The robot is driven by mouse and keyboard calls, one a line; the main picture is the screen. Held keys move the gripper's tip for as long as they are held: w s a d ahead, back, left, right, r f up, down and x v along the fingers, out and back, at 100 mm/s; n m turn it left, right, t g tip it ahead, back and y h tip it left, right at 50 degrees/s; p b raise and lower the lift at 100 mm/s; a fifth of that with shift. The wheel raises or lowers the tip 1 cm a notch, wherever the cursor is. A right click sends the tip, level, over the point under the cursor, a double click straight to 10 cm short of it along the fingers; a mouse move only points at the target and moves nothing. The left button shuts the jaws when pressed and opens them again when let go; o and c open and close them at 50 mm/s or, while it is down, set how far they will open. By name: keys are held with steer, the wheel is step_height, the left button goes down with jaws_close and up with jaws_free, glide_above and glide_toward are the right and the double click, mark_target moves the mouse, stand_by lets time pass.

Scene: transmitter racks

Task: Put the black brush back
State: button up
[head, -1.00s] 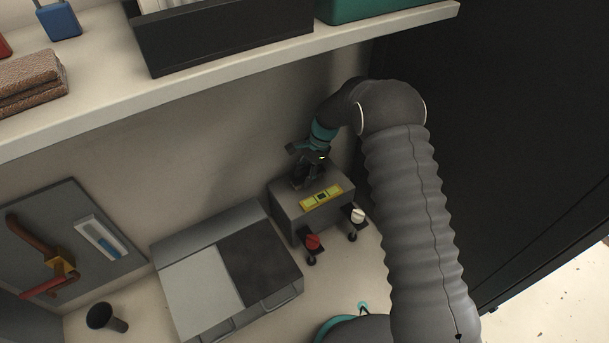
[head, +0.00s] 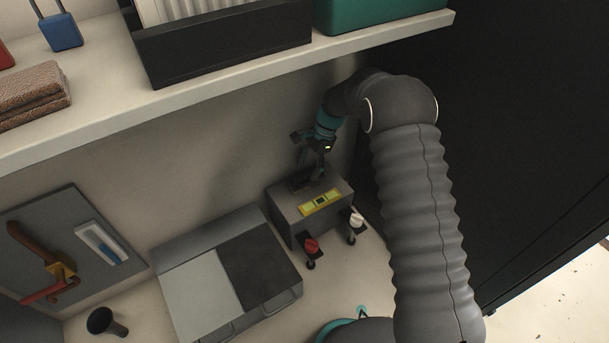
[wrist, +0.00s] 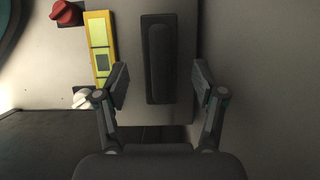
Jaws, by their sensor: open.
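The black brush (head: 303,184) lies on top of a grey box (head: 290,215) near the wall. In the wrist view the brush (wrist: 159,58) is a long dark block with a raised grip, on the box's grey top. My gripper (head: 316,168) is just above the box, pointing down. In the wrist view my gripper (wrist: 160,84) is open, with one finger on each side of the brush's near end and a gap on both sides. Nothing is held. The fingers partly cover the box top in the head view.
A red knob (head: 311,247) and a white knob (head: 356,221) stand in front. A dark cabinet is at right.

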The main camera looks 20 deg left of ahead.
steer(key=v, duration=0.6)
steer(key=shift+w+r+p, duration=0.1)
steer(key=shift+r+p, duration=0.15)
steer(key=shift+p, duration=0.15)
